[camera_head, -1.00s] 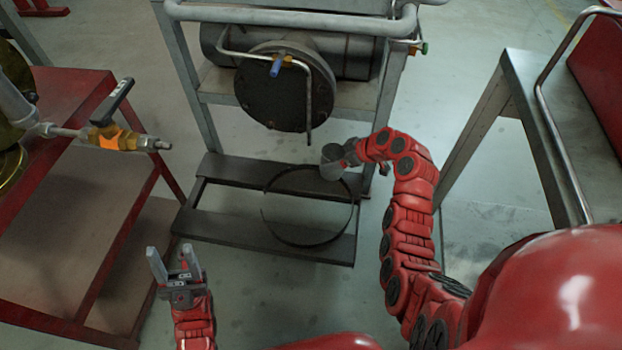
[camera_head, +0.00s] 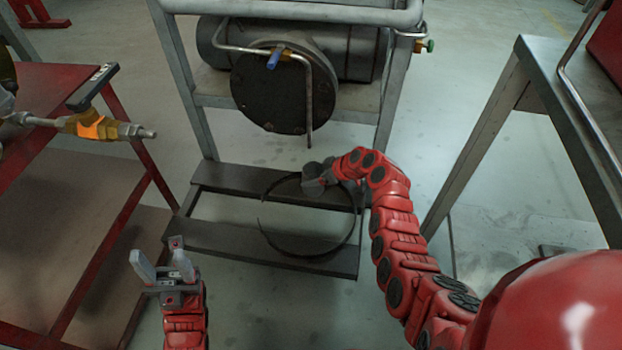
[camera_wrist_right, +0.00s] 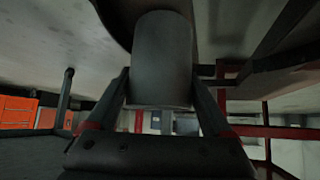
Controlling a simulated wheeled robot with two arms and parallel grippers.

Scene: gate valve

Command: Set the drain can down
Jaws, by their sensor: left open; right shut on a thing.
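The drain can (camera_head: 313,180) is a small grey can. In the head view it is at the rear slat of the low frame under the vessel, by the back of the black ring. In the right wrist view the can (camera_wrist_right: 162,60) fills the space between the two fingers. My right gripper (camera_head: 330,172) is shut on it; its fingers (camera_wrist_right: 163,95) lie along both sides of the can. I cannot tell whether the can touches the slat. My left gripper (camera_head: 163,262) is open and empty at the lower left, above the floor.
The black ring (camera_head: 300,256) spans the low frame (camera_head: 215,238). Above it hang the vessel's round end (camera_head: 270,100) and a bent drain pipe (camera_head: 309,100). A red table (camera_head: 60,80) with a yellow valve (camera_head: 90,126) is left. A grey metal bench (camera_head: 560,60) is right.

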